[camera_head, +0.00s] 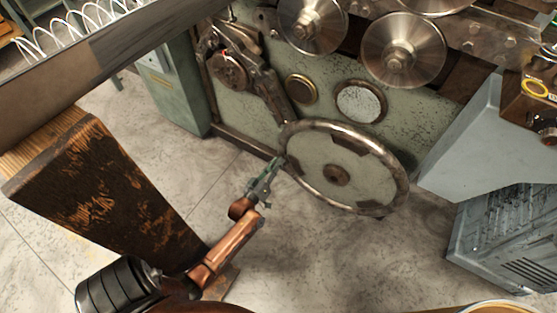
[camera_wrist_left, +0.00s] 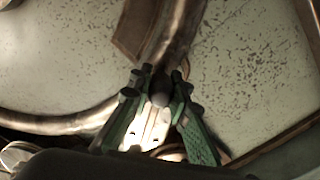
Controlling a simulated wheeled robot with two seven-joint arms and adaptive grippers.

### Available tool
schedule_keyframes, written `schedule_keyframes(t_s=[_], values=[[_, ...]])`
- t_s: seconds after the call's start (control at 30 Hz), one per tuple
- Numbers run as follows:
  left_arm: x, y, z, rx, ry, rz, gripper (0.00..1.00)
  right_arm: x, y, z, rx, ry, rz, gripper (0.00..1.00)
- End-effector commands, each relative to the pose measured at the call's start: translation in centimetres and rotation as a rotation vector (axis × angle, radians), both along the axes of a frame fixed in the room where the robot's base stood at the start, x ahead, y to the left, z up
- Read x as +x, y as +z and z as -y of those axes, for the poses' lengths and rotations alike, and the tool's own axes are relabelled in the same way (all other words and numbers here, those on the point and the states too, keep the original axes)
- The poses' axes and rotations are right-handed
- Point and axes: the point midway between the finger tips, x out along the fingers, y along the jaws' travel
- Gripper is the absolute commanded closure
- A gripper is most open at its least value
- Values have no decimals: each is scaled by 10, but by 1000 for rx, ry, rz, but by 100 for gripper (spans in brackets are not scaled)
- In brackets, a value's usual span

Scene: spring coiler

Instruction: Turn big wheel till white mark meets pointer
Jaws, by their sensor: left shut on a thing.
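The big wheel (camera_head: 337,176) stands upright against the machine's green front, with a worn metal rim and a dark hub. My left gripper (camera_head: 277,163) is at the left side of its rim. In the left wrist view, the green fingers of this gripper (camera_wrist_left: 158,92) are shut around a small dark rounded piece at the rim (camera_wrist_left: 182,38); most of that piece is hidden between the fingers. I cannot make out the white mark or the pointer in either view. My right gripper is not in view.
Metal rollers (camera_head: 402,48) sit above the wheel on the green machine (camera_head: 325,88). A grey housing (camera_head: 465,150) stands close to its right. A rusty wooden-topped post (camera_head: 95,185) is at the left. Concrete floor (camera_head: 335,250) is clear below the wheel.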

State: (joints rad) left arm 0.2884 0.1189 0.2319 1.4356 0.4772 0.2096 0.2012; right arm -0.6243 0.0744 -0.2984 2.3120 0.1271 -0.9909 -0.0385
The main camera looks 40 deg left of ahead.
Motion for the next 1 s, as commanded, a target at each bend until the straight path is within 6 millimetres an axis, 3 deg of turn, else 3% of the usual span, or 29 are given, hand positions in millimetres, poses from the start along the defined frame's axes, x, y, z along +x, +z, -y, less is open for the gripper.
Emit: schedule_keyframes(t_s=[0.5, 0.53, 0.6, 0.77, 1.0], values=[[0, -3, 0, -20, 2, 8, 100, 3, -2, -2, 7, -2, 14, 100], [0, -3, 0, -20, 2, 8, 81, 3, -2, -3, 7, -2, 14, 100], [1, -3, 0, -19, 2, 7, 76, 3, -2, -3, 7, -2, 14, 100], [1, -4, 1, -19, 0, 7, 66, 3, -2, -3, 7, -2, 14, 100], [1, -4, 1, -19, 0, 6, 66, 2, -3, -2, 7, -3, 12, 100]])
